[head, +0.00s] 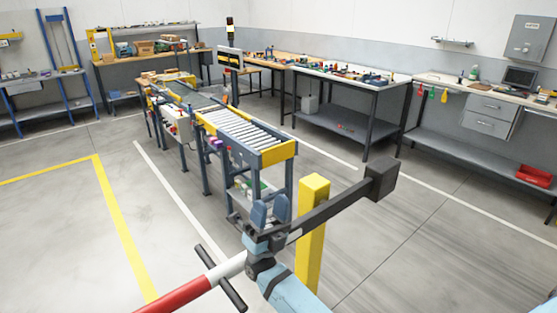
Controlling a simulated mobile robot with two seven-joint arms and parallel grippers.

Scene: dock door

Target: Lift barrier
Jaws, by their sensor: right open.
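The barrier has a boom with a red and white near part (185,295) at the bottom left. A dark bar continues up to the right past a yellow post (313,235) and ends in a black block (381,180). My left gripper is out of view.
A roller conveyor (245,135) with yellow ends stands just behind the gripper. Workbenches (345,78) line the back wall, and a counter with drawers (489,108) stands at the right. Floor is clear left of the yellow line (122,225) and right of the post.

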